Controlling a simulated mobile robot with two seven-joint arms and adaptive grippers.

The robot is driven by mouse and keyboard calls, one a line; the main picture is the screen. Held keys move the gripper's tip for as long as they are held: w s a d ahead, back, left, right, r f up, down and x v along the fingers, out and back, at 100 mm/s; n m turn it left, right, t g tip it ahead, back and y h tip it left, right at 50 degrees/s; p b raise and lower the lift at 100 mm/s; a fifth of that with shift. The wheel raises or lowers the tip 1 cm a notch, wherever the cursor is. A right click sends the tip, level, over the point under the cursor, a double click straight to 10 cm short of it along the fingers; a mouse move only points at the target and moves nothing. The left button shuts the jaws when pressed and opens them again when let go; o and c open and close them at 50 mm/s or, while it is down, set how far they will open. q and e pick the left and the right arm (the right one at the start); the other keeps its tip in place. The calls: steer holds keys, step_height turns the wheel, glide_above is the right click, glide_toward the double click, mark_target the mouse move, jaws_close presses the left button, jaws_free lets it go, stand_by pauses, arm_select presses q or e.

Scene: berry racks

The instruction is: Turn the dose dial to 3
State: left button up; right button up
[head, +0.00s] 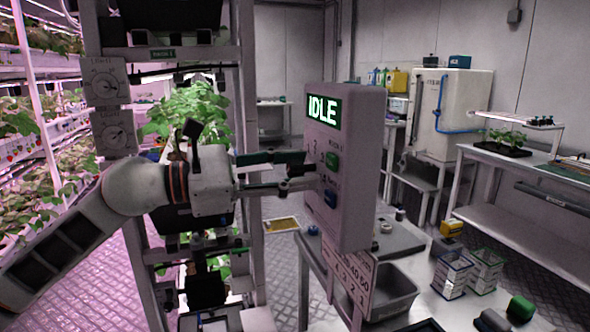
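The dose box is a pale upright panel box (357,165) with a green display (324,110) reading "IDLE". Small numerals show on the left part of the face, too small to read surely. My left gripper (309,169) reaches in from the left, with its fingertips at that part of the face. The fingers stand a little apart. The dose dial is hidden behind them, so its setting and any contact cannot be told. My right gripper is not in view.
A white tank (452,110) stands farther back.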

arm_select(q)
steer(key=shift+a, duration=0.4)
steer(key=v, duration=1.1)
steer(key=shift+s, duration=0.2)
